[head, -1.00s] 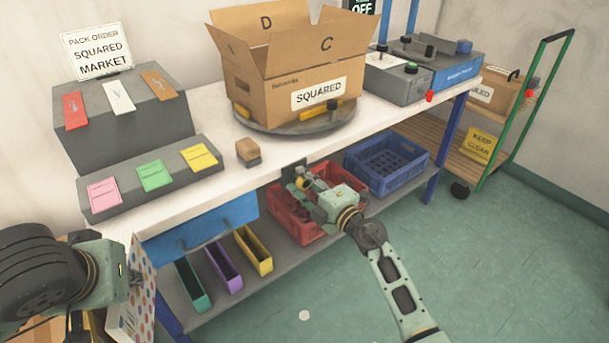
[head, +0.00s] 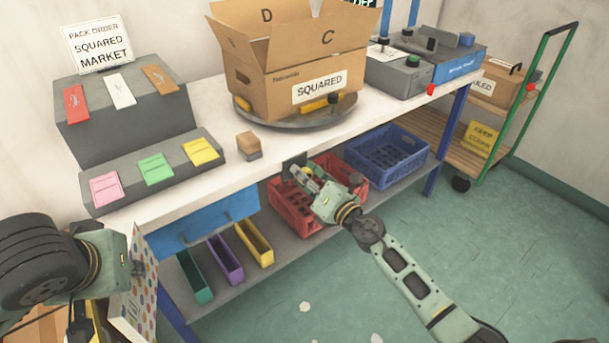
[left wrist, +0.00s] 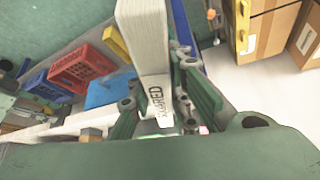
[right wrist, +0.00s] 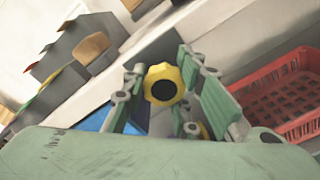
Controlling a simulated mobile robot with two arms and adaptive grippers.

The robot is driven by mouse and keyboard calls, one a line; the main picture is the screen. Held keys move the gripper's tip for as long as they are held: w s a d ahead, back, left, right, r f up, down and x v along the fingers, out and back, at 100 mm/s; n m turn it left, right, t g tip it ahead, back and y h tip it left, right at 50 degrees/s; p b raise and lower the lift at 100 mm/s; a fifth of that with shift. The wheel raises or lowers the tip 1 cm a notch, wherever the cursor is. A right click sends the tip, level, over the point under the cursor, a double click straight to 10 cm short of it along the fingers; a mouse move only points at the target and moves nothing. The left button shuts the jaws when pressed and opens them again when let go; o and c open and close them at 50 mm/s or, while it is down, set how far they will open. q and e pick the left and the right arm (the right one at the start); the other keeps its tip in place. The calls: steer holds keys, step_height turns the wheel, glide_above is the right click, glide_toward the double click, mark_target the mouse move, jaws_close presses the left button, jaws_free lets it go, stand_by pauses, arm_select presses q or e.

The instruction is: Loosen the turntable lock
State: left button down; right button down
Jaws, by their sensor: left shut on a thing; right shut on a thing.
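The lock knob (right wrist: 164,84) is yellow with a black centre, on a dark bracket (head: 292,160) at the table's front edge. My right gripper (head: 304,176) reaches it from the front; in the right wrist view its fingers stand on both sides of the knob, shut on it. In the head view the fingers mostly hide the knob. The round grey turntable (head: 285,124) sits on the table above and carries an open cardboard box (head: 310,75) labelled SQUARED. My left gripper (left wrist: 156,100) is shut on a white carton (left wrist: 145,40), whose dotted side shows in the head view (head: 132,300).
A red crate (head: 292,215) and a blue crate (head: 390,165) stand on the lower shelf near my right gripper. A small brown block (head: 249,146) lies near the table edge. Card stands (head: 125,110) fill the table's left.

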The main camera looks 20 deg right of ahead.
steer(key=shift+r+n, duration=0.3)
steer(key=shift+n, duration=0.8)
steer(key=shift+a, duration=0.1)
steer(key=c, duration=1.5)
jaws_free()
steer(key=shift+a+f, duration=0.1)
steer(key=shift+f, duration=0.1)
steer(key=shift+s+d+f, duration=0.1)
steer(key=shift+s+d, duration=0.15)
steer(key=shift+s, duration=0.25)
steer(key=v, duration=1.1)
steer(key=shift+a, duration=0.1)
